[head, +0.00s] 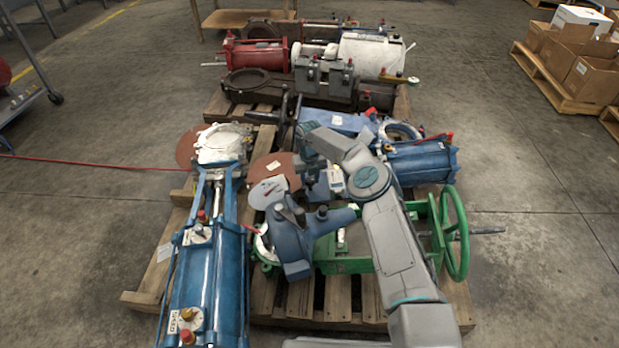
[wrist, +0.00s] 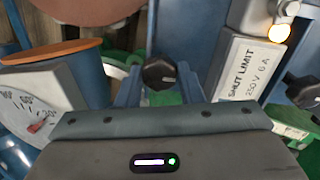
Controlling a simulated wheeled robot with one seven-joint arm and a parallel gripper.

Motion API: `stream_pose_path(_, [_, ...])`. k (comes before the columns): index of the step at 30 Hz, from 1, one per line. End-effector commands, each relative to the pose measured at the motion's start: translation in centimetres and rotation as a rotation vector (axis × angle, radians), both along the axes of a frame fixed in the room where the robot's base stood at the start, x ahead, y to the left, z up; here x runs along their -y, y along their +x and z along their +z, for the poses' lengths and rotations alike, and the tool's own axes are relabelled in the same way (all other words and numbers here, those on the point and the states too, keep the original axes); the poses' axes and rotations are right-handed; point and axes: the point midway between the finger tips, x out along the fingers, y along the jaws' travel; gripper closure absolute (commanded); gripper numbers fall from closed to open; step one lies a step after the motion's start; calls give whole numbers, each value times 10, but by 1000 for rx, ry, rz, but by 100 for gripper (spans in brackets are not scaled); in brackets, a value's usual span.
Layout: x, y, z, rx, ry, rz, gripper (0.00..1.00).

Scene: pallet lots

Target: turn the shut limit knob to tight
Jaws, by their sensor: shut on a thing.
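A small black knob (wrist: 159,73) with a pale pointer mark sits between the two blue-grey fingers of my gripper (wrist: 160,82) in the wrist view. The fingers are closed on it, one at each side. A white plate (wrist: 247,70) reading "SHUT LIMIT 250 V 6 A" is just right of the fingers. No scale marking for tight can be read around the knob. In the head view my arm reaches over the front pallet, and the knob cannot be made out there.
A second black knob (wrist: 303,90) and a glowing amber lamp (wrist: 279,32) are at the right in the wrist view. A dial with a red needle (wrist: 38,126) is at the left. A green handwheel (head: 456,235) and a blue actuator (head: 206,265) flank my arm.

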Motion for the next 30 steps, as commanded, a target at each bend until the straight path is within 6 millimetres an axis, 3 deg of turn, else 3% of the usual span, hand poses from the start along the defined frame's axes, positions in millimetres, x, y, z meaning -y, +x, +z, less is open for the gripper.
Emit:
stream_pose_path(1, [-1,0,0,0,1,0,58])
stream_pose_path(3, [0,0,0,0,1,0,44])
stream_pose_path(14, [0,0,8,1,1,1,44])
stream_pose_path(30, [0,-4,117,0,1,1,44])
